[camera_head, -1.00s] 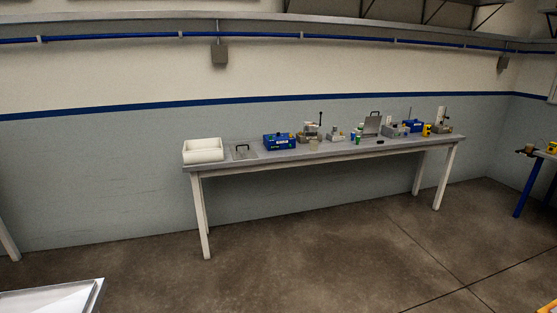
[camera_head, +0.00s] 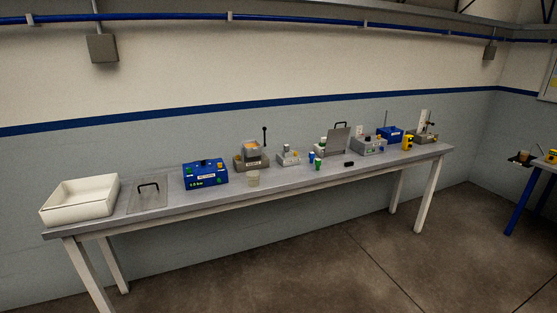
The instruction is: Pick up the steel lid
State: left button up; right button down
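Two plates with black handles are on the long bench. One is an opaque grey, steel-looking lid (camera_head: 338,142), standing upright or leaning in the right half of the bench, with its handle at its top edge. The other is a flat, pale, see-through-looking plate (camera_head: 136,204) lying beside the white tray, with a handle on top. I cannot tell for certain which is the steel lid; the upright one looks more like metal. Neither of my grippers shows in the view, and the bench is some distance ahead.
The grey-topped bench (camera_head: 222,200) runs along the wall. Open concrete floor (camera_head: 330,270) lies in front. A blue-legged table (camera_head: 524,200) is at right.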

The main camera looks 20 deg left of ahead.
aim_at(147, 194)
jog(key=u, duration=0.55)
jog(key=i, duration=2)
jog(key=u, duration=0.8)
